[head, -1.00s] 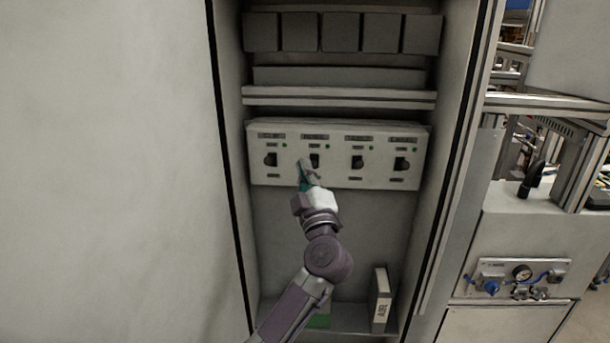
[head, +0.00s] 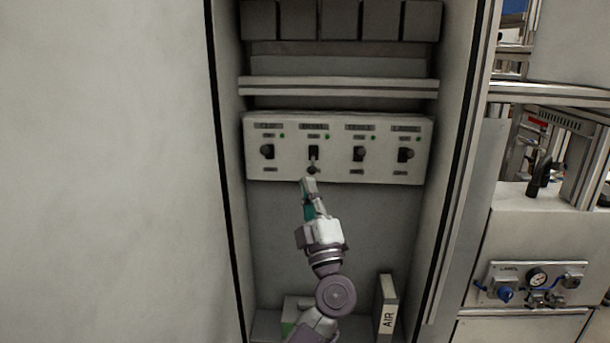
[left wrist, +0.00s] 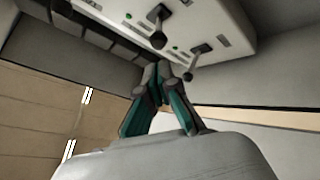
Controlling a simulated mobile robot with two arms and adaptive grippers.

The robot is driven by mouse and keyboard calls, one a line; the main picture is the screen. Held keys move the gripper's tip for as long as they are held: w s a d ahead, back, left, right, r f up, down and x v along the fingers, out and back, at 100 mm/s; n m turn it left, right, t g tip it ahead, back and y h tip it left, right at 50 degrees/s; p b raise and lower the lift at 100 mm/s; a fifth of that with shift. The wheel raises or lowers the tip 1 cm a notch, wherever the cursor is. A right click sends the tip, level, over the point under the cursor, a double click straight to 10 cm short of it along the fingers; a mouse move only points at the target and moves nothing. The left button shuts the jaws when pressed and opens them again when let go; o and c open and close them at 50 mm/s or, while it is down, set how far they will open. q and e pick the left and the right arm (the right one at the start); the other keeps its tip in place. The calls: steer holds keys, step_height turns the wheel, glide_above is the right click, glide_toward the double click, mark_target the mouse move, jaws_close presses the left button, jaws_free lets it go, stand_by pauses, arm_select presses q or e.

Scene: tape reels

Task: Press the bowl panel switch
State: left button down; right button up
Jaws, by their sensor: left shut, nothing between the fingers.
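A pale switch panel (head: 336,175) with a row of toggle switches sits in the cabinet, in the middle of the head view. Its labels are too small to read surely, so I cannot tell which switch is marked bowl. The second switch from the left (head: 313,168) has its lever pointing down; the others do not hang down like it. My left gripper (head: 308,184) is shut and empty, just below that second switch at the panel's lower edge. In the left wrist view the shut fingertips (left wrist: 161,70) lie below the panel, near two dark levers. My right gripper is not in view.
A shelf bar (head: 340,88) and grey boxes (head: 340,20) are above the panel. A binder marked AIR (head: 387,308) stands at the cabinet bottom. Cabinet walls close in both sides.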

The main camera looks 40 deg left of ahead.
arm_select(q)
steer(key=v, duration=0.8)
steer(key=shift+f, duration=0.1)
